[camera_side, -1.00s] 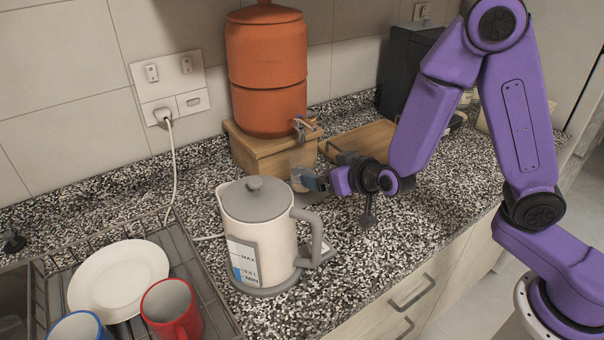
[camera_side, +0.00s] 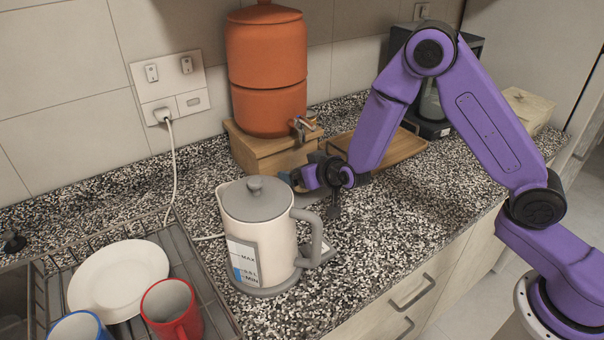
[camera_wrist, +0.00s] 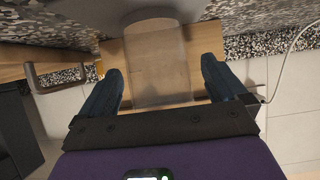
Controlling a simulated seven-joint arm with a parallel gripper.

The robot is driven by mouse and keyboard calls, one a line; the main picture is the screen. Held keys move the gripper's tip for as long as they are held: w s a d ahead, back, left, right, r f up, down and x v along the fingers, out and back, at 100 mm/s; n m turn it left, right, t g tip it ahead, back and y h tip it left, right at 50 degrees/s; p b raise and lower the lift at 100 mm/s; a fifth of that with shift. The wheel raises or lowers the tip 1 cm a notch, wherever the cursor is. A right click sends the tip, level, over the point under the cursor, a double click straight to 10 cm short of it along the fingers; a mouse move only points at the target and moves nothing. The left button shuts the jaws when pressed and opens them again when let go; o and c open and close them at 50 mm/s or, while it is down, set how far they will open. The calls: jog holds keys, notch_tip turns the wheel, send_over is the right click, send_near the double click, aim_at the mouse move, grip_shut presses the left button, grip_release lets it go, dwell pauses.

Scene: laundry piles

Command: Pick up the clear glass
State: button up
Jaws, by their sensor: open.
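The clear glass (camera_wrist: 157,55) shows in the wrist view as a see-through, faintly tan shape between the two blue-grey fingers of my gripper (camera_wrist: 161,66). The fingers are spread, one on each side of the glass, with a visible gap on either side. A grey surface lies at the glass's far end in that view. In the side view, my gripper (camera_side: 300,180) is low behind the kettle, by the wooden stand of the orange dispenser. There the glass is mostly hidden by the gripper and hard to make out.
A white kettle (camera_side: 262,232) stands close in front of my gripper. The orange dispenser (camera_side: 267,75) stands on a wooden stand (camera_side: 262,150) behind it. A wooden tray (camera_side: 402,150) is to the right. A dish rack with a plate (camera_side: 118,280) and mugs is at left.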

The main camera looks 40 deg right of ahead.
aim_at(296, 157)
jog(key=shift+w+f, duration=0.15)
jog(key=shift+w, duration=0.15)
jog(key=c, duration=1.4)
jog(key=shift+o, duration=0.2)
jog(key=shift+r, duration=0.2)
jog(key=shift+r, duration=1.35)
jog(key=shift+s+r, duration=0.1)
jog(key=shift+r, duration=0.2)
jog(key=shift+s+f, duration=0.1)
jog(key=shift+s, duration=8.6)
